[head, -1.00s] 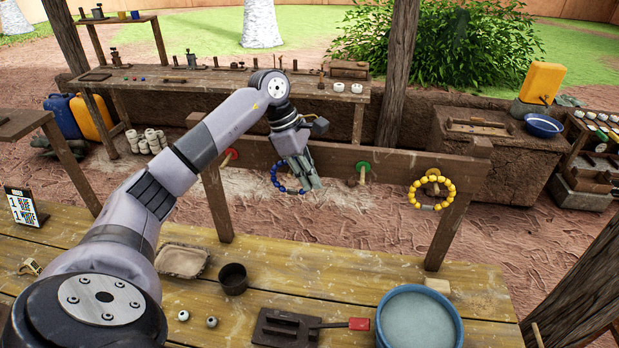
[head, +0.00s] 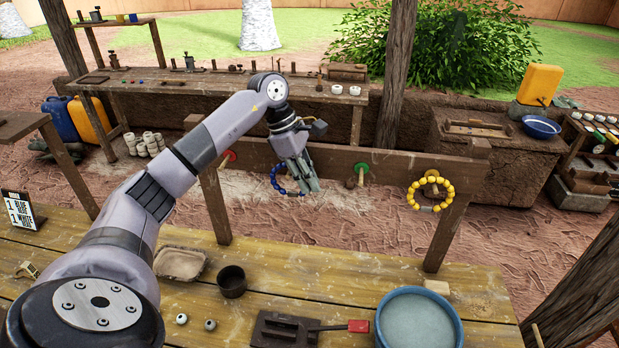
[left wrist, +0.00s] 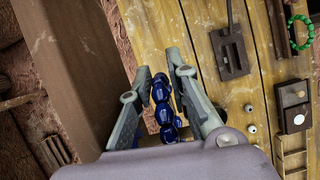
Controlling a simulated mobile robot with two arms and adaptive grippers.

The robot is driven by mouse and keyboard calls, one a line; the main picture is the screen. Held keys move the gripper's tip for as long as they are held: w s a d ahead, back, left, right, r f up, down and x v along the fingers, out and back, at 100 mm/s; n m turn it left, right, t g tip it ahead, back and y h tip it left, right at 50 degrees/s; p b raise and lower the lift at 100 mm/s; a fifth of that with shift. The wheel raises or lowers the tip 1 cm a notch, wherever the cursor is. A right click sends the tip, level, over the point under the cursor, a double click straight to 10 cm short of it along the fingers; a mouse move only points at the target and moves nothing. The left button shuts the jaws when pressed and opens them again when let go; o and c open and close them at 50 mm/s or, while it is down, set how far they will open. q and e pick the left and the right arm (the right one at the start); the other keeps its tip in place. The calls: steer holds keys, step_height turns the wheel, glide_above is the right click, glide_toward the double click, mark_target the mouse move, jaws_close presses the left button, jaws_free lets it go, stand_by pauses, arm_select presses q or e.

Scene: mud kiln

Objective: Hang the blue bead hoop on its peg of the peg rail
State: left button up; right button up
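The blue bead hoop (head: 279,184) hangs from my left gripper (head: 312,186) in front of the peg rail (head: 330,160). In the left wrist view its dark blue beads (left wrist: 163,104) sit between the two fingers of the left gripper (left wrist: 158,80), which are shut on it. The rail carries a peg with a red disc (head: 230,157) at left and one with a green disc (head: 362,173) right of the gripper. The blue hoop's peg is not visible; the gripper and hoop cover part of the rail. My right gripper is out of view.
A yellow bead hoop (head: 431,194) hangs at the rail's right end. The near table (head: 330,270) holds a cup (head: 232,281), a dark tool plate (head: 284,328) and a water basin (head: 418,318). A green bead hoop (left wrist: 300,32) shows in the left wrist view.

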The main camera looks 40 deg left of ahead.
arm_select(q)
steer(key=o, duration=0.3)
steer(key=shift+r, duration=0.1)
steer(key=shift+o, duration=0.2)
steer(key=v, duration=1)
steer(key=shift+s+a+r, duration=0.1)
steer(key=shift+r, duration=0.2)
steer(key=shift+s+a+r, duration=0.1)
steer(key=shift+s+r, duration=0.1)
steer(key=shift+r, duration=0.4)
